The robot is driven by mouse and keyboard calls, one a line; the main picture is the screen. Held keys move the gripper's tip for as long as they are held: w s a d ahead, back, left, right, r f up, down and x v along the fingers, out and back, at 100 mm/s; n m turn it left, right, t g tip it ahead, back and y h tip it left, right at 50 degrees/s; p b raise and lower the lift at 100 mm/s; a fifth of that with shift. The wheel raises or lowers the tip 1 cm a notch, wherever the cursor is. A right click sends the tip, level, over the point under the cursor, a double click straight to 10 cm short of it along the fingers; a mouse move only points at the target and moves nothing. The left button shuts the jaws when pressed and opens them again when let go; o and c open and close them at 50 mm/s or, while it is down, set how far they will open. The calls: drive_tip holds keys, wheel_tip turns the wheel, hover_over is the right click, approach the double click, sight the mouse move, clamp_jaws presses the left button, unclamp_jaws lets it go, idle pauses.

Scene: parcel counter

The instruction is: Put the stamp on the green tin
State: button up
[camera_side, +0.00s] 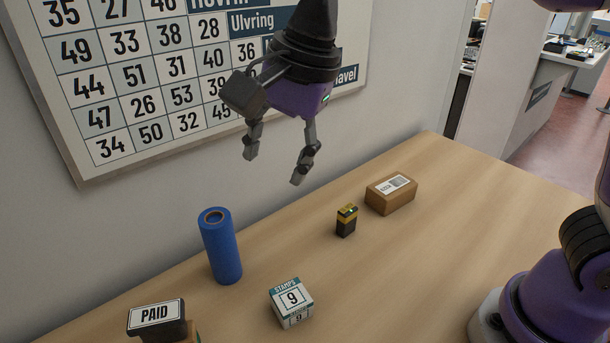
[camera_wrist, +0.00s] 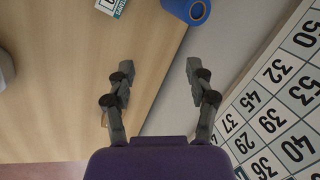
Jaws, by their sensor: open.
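A dark block with a white PAID label (camera_side: 155,316), which looks like the stamp, is at the lower left of the side view, cut by the frame edge. I see no green tin in either view. My gripper (camera_side: 273,168) is open and empty, high above the counter near the wall. In the wrist view its fingers (camera_wrist: 161,68) are apart with only counter and wall between them.
A blue roll (camera_side: 221,246) stands upright near the wall. A white and green stamps box (camera_side: 291,303), a small black and yellow box (camera_side: 346,220) and a brown carton (camera_side: 391,194) are on the counter (camera_side: 430,240). A number board (camera_side: 150,75) hangs on the wall.

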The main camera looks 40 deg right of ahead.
drive_tip(key=s+d+f+n+t+h, duration=0.1)
drive_tip(key=s+d+f+n, duration=0.1)
drive_tip(key=s+d+n, duration=0.3)
drive_tip(key=s+d+f+n+t, duration=0.2)
drive_tip(key=s+d+n, duration=0.3)
drive_tip(key=d, duration=0.7)
drive_tip(key=n, duration=0.2)
drive_tip(key=shift+s+d+f+n+h, duration=0.25)
drive_tip(key=shift+s+d+n+h, duration=0.1)
drive_tip(key=shift+n+h, duration=0.05)
